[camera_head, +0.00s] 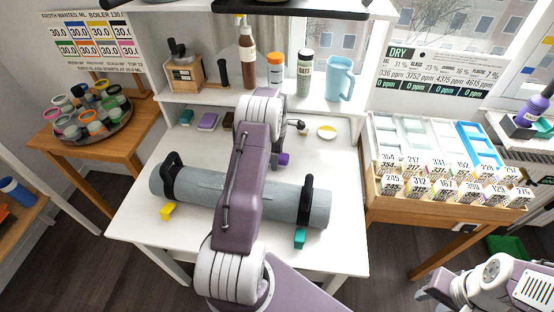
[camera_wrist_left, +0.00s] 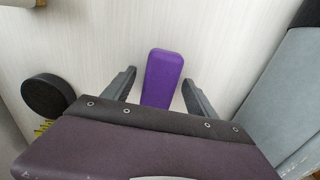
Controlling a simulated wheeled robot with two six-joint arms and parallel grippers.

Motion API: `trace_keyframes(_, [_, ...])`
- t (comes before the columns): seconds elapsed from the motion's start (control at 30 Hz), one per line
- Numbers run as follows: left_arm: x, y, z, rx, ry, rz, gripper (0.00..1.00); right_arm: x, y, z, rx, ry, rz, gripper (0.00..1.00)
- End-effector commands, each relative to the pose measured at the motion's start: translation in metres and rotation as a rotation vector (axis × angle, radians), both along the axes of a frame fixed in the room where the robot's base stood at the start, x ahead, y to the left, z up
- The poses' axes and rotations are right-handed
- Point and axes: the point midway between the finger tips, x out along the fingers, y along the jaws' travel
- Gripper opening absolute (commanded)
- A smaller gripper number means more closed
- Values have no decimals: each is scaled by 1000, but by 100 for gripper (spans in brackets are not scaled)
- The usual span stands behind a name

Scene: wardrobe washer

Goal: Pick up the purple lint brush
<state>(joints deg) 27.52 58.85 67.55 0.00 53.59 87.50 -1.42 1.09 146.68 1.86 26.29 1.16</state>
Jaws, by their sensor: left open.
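The purple lint brush (camera_wrist_left: 162,78) lies on the white table top in the left wrist view, and part of it shows beside my arm in the head view (camera_head: 284,159). My left gripper (camera_wrist_left: 160,92) is open, with one dark finger on each side of the brush and a gap to both. In the head view my left arm hides this gripper and the rest of the brush. My right gripper (camera_head: 425,294) is low at the right, far from the brush; its finger gap is unclear.
A grey roll (camera_head: 180,185) with black straps lies across the table close to the brush. A dark round object (camera_wrist_left: 48,96) is left of the left gripper. Bottles and a blue jug (camera_head: 339,78) stand on the shelf behind. A label rack (camera_head: 450,205) is at right.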

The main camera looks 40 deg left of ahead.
Motion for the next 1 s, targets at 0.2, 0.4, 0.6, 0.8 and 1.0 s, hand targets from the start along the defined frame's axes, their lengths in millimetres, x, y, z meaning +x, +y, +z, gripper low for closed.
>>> trace_keyframes(0.2, [0, 0, 0, 0, 0, 0, 30, 0, 0, 0, 0, 0, 0, 36])
trace_keyframes(0.4, [0, 0, 0, 0, 0, 0, 0, 0, 0, 0, 0, 0, 0, 36])
trace_keyframes(0.6, [0, 0, 3, 1, -2, 0, 0, 0, 0, -2, 0, 0, 0, 36])
trace_keyframes(0.8, [1, 1, 35, 2, -5, 0, 0, 0, 0, 1, 0, 0, 0, 36])
trace_keyframes(1.0, [-17, -28, 66, 0, -1, -3, 0, 0, 0, -1, 0, 0, 0, 36])
